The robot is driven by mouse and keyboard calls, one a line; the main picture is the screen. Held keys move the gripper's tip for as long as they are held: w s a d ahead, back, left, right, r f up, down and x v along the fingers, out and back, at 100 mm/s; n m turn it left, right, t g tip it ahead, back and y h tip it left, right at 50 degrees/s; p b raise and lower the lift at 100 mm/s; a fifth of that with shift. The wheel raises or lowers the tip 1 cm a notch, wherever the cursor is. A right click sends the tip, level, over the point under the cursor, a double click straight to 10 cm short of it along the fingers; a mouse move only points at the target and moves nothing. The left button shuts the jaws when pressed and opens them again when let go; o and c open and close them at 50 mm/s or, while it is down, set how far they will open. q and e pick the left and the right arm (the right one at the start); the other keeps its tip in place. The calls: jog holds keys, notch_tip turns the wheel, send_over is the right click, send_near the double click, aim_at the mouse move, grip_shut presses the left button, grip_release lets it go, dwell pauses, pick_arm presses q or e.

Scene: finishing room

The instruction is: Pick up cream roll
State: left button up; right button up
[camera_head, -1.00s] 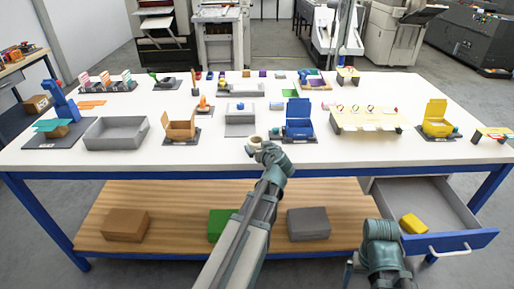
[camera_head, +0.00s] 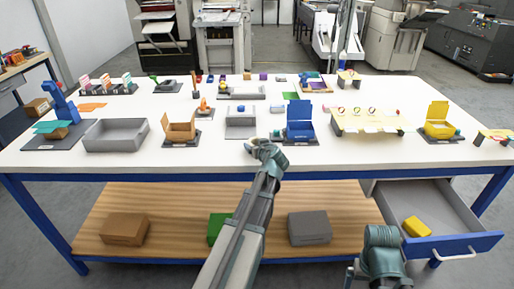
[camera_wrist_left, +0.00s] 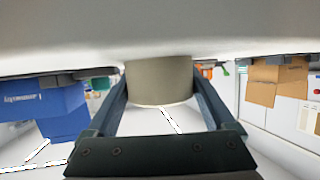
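The cream roll (camera_wrist_left: 160,82) is a short, pale beige cylinder in the left wrist view, between the two fingers of my left gripper (camera_wrist_left: 160,90). Both fingers appear to touch its sides. That view looks upside down, and the roll meets the white tabletop (camera_wrist_left: 160,30) at its top. In the head view my left gripper (camera_head: 262,146) is at the front edge of the table, and the roll is mostly hidden by it. My right arm shows at the lower right of the head view, but its fingers are not visible.
A blue open box (camera_head: 300,129) stands right of my left gripper, a grey tray (camera_head: 240,133) behind it. A small brown box (camera_head: 179,128) and a large grey bin (camera_head: 115,146) are to the left. A drawer (camera_head: 455,243) stands open at the lower right.

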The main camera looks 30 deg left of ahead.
pick_arm(q)
jog(key=c, duration=0.6)
jog(key=shift+c, duration=0.2)
